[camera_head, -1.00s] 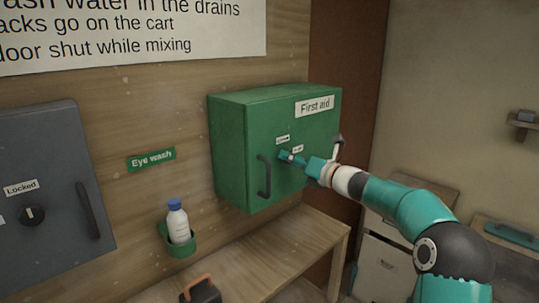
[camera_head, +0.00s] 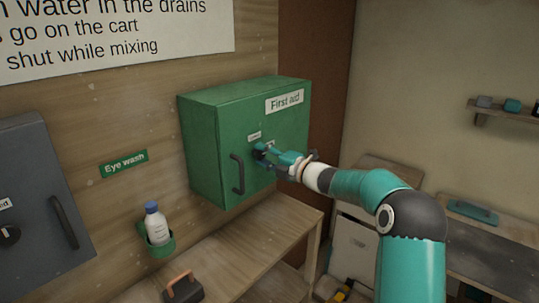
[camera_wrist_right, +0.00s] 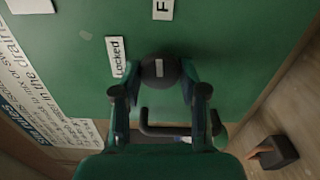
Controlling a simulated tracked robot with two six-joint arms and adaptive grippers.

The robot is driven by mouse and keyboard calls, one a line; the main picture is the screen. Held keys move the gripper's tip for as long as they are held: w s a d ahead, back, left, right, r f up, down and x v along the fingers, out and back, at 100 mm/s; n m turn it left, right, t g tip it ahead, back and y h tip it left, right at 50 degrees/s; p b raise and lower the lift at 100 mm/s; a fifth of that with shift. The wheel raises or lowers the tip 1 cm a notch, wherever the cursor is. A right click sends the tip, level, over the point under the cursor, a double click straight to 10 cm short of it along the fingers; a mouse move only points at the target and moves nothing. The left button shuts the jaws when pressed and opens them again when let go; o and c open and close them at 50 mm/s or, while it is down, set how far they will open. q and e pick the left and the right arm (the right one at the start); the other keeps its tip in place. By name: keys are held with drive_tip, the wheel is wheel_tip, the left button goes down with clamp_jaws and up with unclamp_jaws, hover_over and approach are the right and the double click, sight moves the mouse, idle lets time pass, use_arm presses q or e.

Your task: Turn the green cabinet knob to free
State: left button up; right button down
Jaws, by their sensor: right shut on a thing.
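The green cabinet (camera_head: 216,150) labelled "First aid" hangs on the wooden wall, its door shut. A dark handle (camera_head: 238,174) is on the left of its front. My right gripper (camera_head: 262,152) is at the front of the cabinet, right of the handle. In the right wrist view, the round black knob (camera_wrist_right: 158,71) with a pale mark sits between the fingers of my right gripper (camera_wrist_right: 160,88), which is shut on it. A "Locked" label (camera_wrist_right: 116,57) is beside the knob. My left gripper is not in view.
A wooden bench (camera_head: 255,238) stands below the cabinet, with a dark block with an orange handle (camera_head: 183,287) on it. A bottle (camera_head: 157,226) sits in a green holder. A grey cabinet (camera_head: 40,170) is at the left.

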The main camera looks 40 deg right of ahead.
drive_tip(key=shift+d+r+m, duration=0.1)
drive_tip(key=shift+r+m, duration=0.1)
drive_tip(key=shift+m, duration=0.5)
drive_tip(key=c, duration=1.1)
unclamp_jaws()
drive_tip(key=o, duration=0.5)
drive_tip(key=shift+w+f, duration=0.2)
drive_tip(key=shift+f, duration=0.05)
drive_tip(key=shift+s, duration=0.1)
drive_tip(key=shift+s, duration=0.1)
drive_tip(key=s, duration=0.7)
drive_tip(key=s+d, duration=0.1)
drive_tip(key=s, duration=0.3)
drive_tip(key=shift+s, duration=0.35)
